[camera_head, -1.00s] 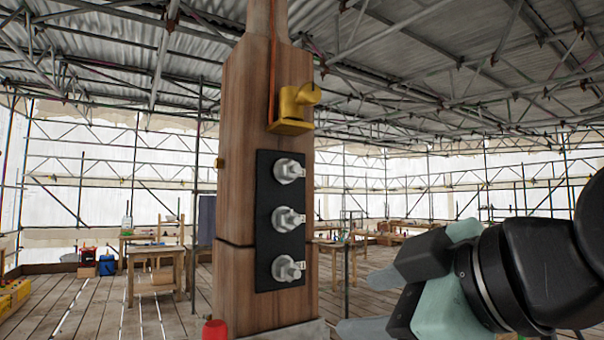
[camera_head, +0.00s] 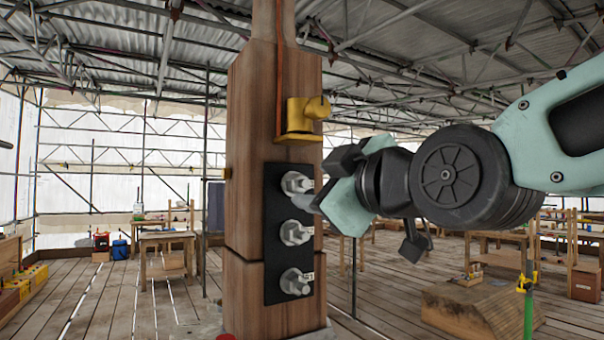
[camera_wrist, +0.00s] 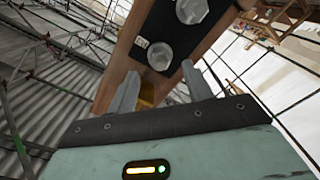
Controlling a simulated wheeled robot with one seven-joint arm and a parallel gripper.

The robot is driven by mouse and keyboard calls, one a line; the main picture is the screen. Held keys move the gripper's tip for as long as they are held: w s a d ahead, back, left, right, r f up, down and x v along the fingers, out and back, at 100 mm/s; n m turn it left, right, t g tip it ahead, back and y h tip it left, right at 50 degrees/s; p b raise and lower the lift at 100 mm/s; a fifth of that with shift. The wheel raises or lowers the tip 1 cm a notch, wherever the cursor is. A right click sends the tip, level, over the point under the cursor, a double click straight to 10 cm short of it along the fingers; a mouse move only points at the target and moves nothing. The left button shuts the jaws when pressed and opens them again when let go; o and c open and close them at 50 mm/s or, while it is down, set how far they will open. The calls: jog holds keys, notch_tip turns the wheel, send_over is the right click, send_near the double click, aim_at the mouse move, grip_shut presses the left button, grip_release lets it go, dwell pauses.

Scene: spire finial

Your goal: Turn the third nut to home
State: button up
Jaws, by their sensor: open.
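A black plate (camera_head: 275,262) on the front of the wooden post carries three grey hex nuts in a column: top nut (camera_head: 297,183), middle nut (camera_head: 295,233) and bottom nut (camera_head: 296,281). Small white tags sit beside them; their marks are too small to read surely. My gripper (camera_head: 322,185) is open at the upper right of the plate, near the top nut and partly over its right side. In the wrist view, the open fingers (camera_wrist: 160,72) point at the nearer nut (camera_wrist: 160,56), with nothing between them clearly held. Another nut (camera_wrist: 192,10) lies beyond. Contact cannot be told.
A yellow bracket (camera_head: 300,120) juts from the wooden post (camera_head: 243,215) just above the plate, close to my gripper. Workbenches (camera_head: 167,240) stand behind on the left. A wooden block (camera_head: 480,312) lies on the floor at right. Scaffolding surrounds the place.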

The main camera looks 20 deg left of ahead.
aim_at(300, 184)
jog(key=p+x, duration=0.1)
jog(key=x, duration=0.3)
jog(key=shift+r+p, duration=0.15)
jog(key=shift+p, duration=0.25)
jog(key=shift+w+a, duration=0.45)
jog(key=shift+a, duration=0.05)
jog(key=shift+f, duration=0.2)
jog(key=c, duration=1)
